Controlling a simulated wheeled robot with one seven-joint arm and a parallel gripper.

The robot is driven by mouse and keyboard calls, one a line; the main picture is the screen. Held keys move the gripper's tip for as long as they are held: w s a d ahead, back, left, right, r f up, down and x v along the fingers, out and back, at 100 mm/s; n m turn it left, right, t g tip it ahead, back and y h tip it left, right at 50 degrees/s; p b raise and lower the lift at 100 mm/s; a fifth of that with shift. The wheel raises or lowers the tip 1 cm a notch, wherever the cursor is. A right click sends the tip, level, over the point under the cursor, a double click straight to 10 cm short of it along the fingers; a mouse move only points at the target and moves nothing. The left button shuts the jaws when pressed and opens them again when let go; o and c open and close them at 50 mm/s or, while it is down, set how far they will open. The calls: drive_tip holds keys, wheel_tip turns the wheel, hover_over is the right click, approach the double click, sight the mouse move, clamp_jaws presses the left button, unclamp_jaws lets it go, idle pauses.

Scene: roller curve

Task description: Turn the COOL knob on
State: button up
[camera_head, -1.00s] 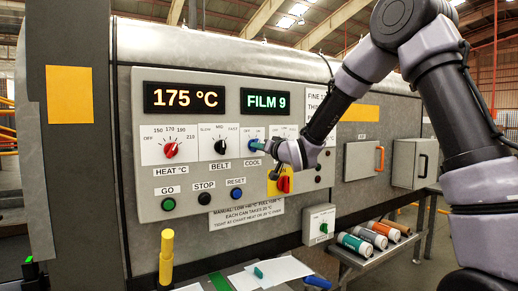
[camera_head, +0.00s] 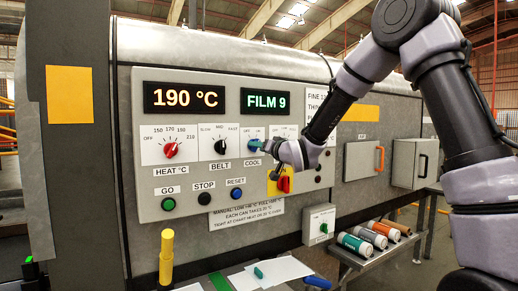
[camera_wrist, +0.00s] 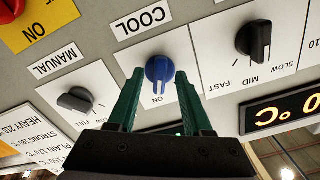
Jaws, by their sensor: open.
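The blue COOL knob (camera_wrist: 159,70) sits on a white plate under its COOL label (camera_wrist: 144,22) in the upside-down wrist view. Its ridge lines up with the ON mark (camera_wrist: 158,100). My gripper (camera_wrist: 160,76) is open, with one green finger on each side of the knob's front in that view. I see gaps between the fingers and the knob; I cannot tell how far the tips stand off the panel. In the head view, my gripper (camera_head: 271,146) is at the COOL knob (camera_head: 255,144) and partly hides it and its plate.
The BELT knob (camera_head: 220,146) and red HEAT knob (camera_head: 171,150) are left of COOL. A red switch on yellow (camera_head: 284,184) sits close below my gripper. The MANUAL knob (camera_wrist: 75,100) is beside COOL. A yellow post (camera_head: 166,257) and a rack of rolls (camera_head: 372,240) stand in front.

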drive_tip(key=v, duration=1)
drive_tip(key=shift+s+d, duration=0.2)
drive_tip(key=s+d+r+m+g+h, duration=0.1)
drive_tip(key=s+d+m+h, duration=0.2)
drive_tip(key=d, duration=0.5)
drive_tip(key=s+d+r+g+h, duration=0.1)
drive_tip(key=s+d+h, duration=0.2)
drive_tip(key=d+h, duration=0.35)
drive_tip(key=s+d+f+m+g, duration=0.1)
drive_tip(key=s+d+g, duration=0.2)
drive_tip(key=s, duration=0.7)
drive_tip(key=s+d+f+m+g+y, duration=0.1)
drive_tip(key=s+d+g, duration=0.1)
drive_tip(key=s+d, duration=0.4)
drive_tip(key=s, duration=0.5)
drive_tip(key=shift+m+g, duration=0.3)
drive_tip(key=shift+g, duration=0.1)
